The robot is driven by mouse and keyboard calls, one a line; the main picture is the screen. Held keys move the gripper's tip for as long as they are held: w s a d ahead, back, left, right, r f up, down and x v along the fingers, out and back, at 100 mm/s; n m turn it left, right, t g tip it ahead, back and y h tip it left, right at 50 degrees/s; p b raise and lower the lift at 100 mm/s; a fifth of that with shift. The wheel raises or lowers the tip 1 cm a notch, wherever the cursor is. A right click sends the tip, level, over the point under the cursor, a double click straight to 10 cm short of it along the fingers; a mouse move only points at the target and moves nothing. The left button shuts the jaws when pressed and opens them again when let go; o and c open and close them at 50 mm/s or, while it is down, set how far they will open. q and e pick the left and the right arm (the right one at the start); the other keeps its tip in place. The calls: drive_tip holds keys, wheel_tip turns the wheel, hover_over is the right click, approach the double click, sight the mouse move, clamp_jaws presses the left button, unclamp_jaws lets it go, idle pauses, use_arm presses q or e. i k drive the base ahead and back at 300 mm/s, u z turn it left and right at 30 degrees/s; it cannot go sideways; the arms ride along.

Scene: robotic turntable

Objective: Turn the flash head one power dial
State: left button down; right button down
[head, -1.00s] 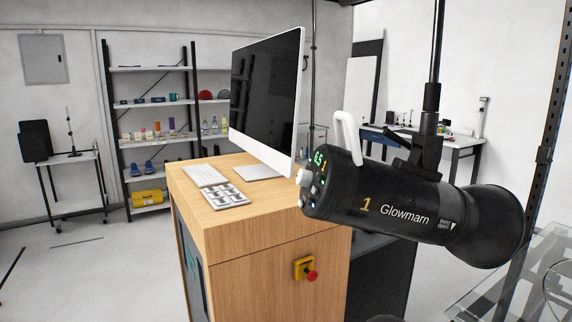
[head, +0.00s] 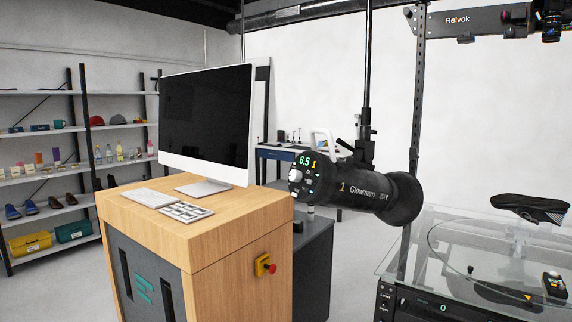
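Flash head one (head: 360,192) is a black cylinder marked "1 Glowmarn", hanging from a black vertical pole right of the wooden cabinet. Its rear panel faces left and towards me, with a lit display (head: 307,160) that reads 6.5 and 1. A pale round power dial (head: 295,176) sits on that panel below the display, with small buttons around it. A white handle stands on top of the head. Neither of my grippers shows in the head view.
A wooden cabinet (head: 235,245) bears a monitor (head: 205,120), a keyboard and a keypad, with a red stop button (head: 265,265) on its side. A glass-topped turntable (head: 440,250) stands at the right. Shelves (head: 60,180) stand at the left. Pale floor shows between shelves and cabinet.

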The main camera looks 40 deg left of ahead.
sight(295, 175)
drive_tip(key=u, duration=1.25)
drive_tip(key=i, duration=1)
drive_tip(key=z, duration=0.65)
drive_tip(key=k, duration=1.2)
drive_tip(key=u, duration=0.35)
